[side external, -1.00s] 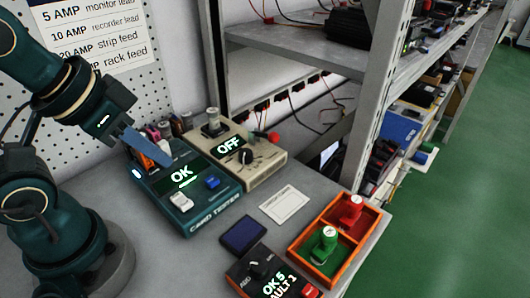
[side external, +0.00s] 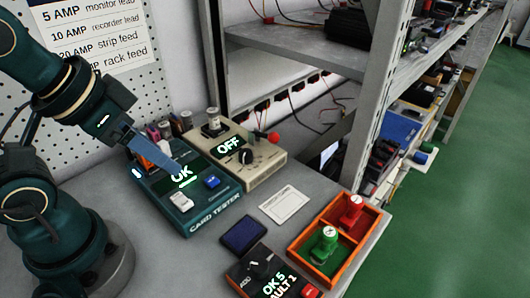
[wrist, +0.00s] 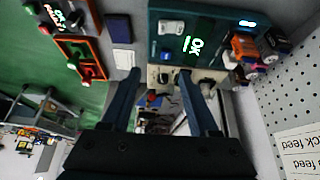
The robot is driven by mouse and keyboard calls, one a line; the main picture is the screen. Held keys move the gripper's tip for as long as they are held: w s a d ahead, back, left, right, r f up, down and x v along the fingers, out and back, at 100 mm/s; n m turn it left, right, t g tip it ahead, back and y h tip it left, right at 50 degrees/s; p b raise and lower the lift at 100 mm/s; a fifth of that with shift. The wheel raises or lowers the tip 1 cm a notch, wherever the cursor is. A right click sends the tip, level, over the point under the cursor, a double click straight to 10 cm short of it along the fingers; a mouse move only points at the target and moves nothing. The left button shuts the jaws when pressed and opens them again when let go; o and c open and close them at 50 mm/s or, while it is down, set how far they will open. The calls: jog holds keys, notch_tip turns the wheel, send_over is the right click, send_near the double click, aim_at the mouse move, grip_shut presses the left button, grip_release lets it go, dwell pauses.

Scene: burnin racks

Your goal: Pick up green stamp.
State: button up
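The green stamp (side external: 325,245) stands upright in the near, green-floored compartment of an orange tray (side external: 304,254) at the bench's right edge. A red stamp (side external: 352,210) stands in the tray's far compartment. The tray also shows small at the upper left of the wrist view (wrist: 96,46). My gripper (side external: 173,165) is above the teal card tester, well to the left of the tray. In the wrist view its two fingers (wrist: 158,72) are spread apart with nothing between them.
The teal card tester (side external: 205,215) reads OK. A beige box (side external: 255,175) reading OFF stands behind it. A dark blue pad (side external: 243,235), a white card (side external: 284,205) and a black counter box (side external: 270,280) lie around the tray. A metal shelf post (side external: 375,90) rises behind.

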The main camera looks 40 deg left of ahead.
dwell(0.3)
jog(key=w+d+r+n+h, duration=0.1)
jog(key=w+d+r+n, duration=0.3)
jog(key=w+r, duration=0.15)
jog(key=g+h, duration=0.2)
jog(key=g, duration=0.2)
send_over(327, 232)
jog(key=a, duration=0.2)
jog(key=shift+n, duration=0.4)
jog(key=f, duration=1.2)
jog(key=shift+s+d, duration=0.25)
jog(key=shift+s, duration=0.05)
jog(key=x, duration=0.4)
jog(key=shift+d+f, duration=0.15)
jog(key=shift+f, duration=0.25)
